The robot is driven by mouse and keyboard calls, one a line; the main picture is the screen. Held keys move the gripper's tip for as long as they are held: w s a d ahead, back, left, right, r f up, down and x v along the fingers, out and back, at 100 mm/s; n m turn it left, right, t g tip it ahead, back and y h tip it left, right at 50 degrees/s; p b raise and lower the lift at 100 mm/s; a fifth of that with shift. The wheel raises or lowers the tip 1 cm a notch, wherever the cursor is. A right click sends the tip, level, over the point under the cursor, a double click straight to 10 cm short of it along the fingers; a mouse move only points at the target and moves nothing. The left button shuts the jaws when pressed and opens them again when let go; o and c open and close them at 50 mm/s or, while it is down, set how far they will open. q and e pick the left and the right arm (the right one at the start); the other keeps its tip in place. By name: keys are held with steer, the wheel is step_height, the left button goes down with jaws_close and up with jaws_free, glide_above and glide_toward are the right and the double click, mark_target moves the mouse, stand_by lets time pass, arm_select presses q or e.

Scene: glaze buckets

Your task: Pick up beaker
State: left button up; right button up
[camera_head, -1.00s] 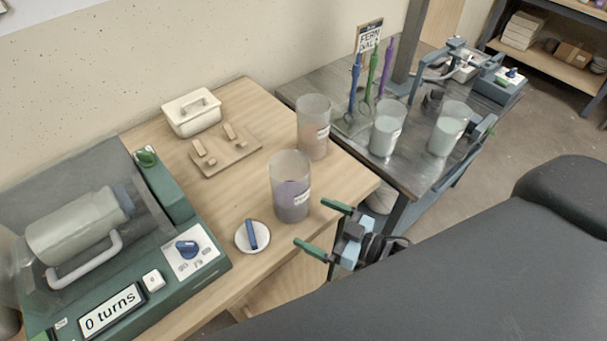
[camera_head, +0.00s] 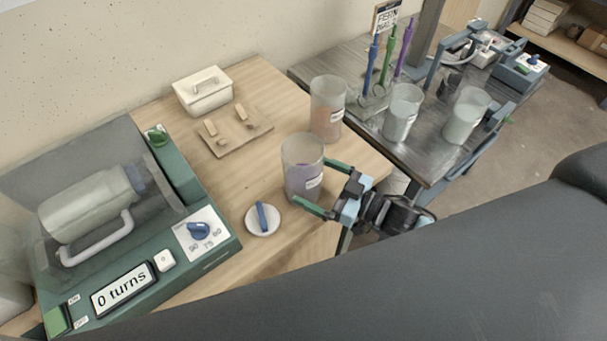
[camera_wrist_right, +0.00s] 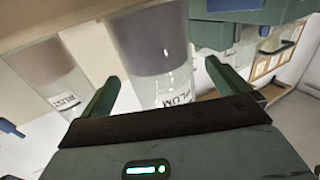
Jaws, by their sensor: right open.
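A clear beaker with purple contents (camera_head: 302,170), labelled PLUM in the wrist view (camera_wrist_right: 158,60), stands upright on the wooden table near its right edge. My right gripper (camera_head: 312,182) is open at its right side, with one green finger on the far side and one on the near side. In the wrist view the beaker shows between the two fingers (camera_wrist_right: 160,85); whether they touch it I cannot tell. A second beaker with brownish contents (camera_head: 327,108), labelled RUST in the wrist view (camera_wrist_right: 55,80), stands behind. My left gripper is not in view.
A white dish with a blue bar (camera_head: 262,219) lies in front of the beaker. A wooden board (camera_head: 233,131) and white lidded box (camera_head: 203,92) are behind. Two pale-filled beakers (camera_head: 402,112) (camera_head: 466,115) stand on the metal table.

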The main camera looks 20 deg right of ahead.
mark_target(303, 174)
steer(key=x, duration=0.4)
steer(key=shift+w+r, duration=0.1)
steer(key=shift+w, duration=0.05)
steer(key=c, duration=1.5)
